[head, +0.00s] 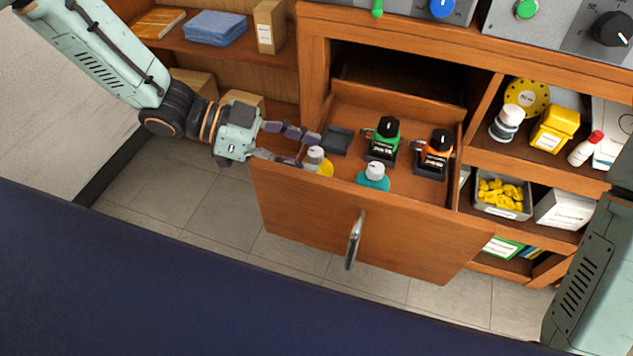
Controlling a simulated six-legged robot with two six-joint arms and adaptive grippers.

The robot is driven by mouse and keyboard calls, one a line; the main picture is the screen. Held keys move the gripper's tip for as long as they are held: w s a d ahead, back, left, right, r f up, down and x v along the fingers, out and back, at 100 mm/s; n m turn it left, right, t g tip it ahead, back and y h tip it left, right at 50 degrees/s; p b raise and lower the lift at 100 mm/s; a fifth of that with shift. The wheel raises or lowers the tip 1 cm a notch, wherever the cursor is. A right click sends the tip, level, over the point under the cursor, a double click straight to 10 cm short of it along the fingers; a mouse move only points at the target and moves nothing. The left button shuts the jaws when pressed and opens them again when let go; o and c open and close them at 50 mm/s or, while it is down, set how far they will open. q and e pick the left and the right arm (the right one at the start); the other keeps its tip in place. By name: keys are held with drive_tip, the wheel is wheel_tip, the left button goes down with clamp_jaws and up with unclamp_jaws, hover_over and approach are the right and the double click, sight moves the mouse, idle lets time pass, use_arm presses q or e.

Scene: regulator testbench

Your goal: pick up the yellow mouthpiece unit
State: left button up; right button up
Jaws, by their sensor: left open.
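The yellow mouthpiece unit (326,169), with a pale grey cap, is in the front left corner of the open drawer (340,225). My left gripper (310,150) reaches in over the drawer's left side. Its fingers are open, and their tips are at the unit's cap, one on the far side and one on the left. I cannot tell whether they touch it. The front wall of the drawer hides the unit's lower part. My right gripper is out of view.
A teal capped unit (373,178) is to the right of the yellow one. A green-topped unit (384,141), an orange-topped unit (434,152) and an empty dark holder (337,140) stand behind. A metal handle (354,240) sticks out from the drawer front.

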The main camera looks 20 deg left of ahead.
use_arm(q)
drive_tip(key=shift+f+b+x, duration=0.2)
drive_tip(key=shift+b+x, duration=0.3)
drive_tip(key=shift+x, duration=0.5)
drive_tip(key=shift+w+d, duration=0.15)
drive_tip(key=shift+d, duration=0.15)
drive_tip(key=shift+c, duration=0.2)
clamp_jaws()
